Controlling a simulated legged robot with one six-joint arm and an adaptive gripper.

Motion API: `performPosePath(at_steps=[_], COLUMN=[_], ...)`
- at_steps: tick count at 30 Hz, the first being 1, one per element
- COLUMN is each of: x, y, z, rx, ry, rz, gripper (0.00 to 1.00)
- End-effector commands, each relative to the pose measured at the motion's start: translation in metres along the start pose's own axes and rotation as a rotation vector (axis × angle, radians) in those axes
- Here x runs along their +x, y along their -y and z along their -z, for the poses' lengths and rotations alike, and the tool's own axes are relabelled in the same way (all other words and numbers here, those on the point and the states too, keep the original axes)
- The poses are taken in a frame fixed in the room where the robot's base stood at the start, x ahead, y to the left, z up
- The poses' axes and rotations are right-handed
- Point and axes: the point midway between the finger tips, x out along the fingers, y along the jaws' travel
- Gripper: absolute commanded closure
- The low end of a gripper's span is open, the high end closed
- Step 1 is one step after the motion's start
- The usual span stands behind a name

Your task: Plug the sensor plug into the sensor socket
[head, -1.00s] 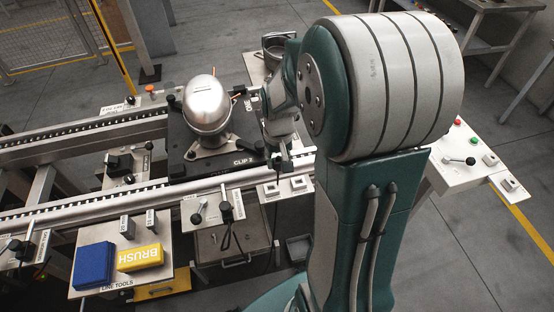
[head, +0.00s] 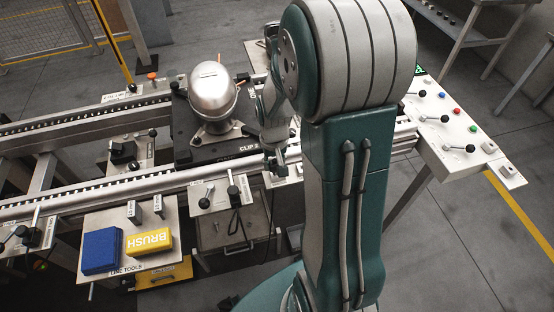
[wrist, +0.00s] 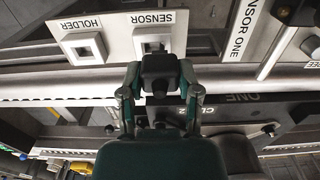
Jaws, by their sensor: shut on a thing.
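In the wrist view my gripper (wrist: 158,88) is shut on the black, blocky sensor plug (wrist: 160,72). The plug sits between the two fingertips, in front of the lower edge of the sensor socket (wrist: 152,45). That socket is a pale square frame under the SENSOR label, partly covered by the plug. I cannot tell whether the plug touches it. A similar holder socket (wrist: 85,47), labelled HOLDER, is to its left with a dark opening. In the head view my gripper (head: 277,163) is over the small socket plate beside the front rail; the plug is hard to make out there.
A silver compressor (head: 212,92) stands on a dark pallet (head: 183,148) on the rails. A lever panel (head: 218,195) is left of the gripper. A tray (head: 95,222) holds a blue block and a yellow BRUSH block. A button panel (head: 455,125) stands right.

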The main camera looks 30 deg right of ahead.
Motion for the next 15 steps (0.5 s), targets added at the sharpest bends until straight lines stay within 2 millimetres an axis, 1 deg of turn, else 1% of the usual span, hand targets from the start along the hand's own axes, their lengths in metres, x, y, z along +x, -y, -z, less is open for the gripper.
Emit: performPosePath(at_steps=[7, 15], x=[0.0008, 0.0004], y=[-0.0052, -0.0043], z=[0.0015, 0.0005], rx=[0.003, 0.002], ry=[0.002, 0.001], rz=[0.005, 0.002], gripper=[1.0, 1.0])
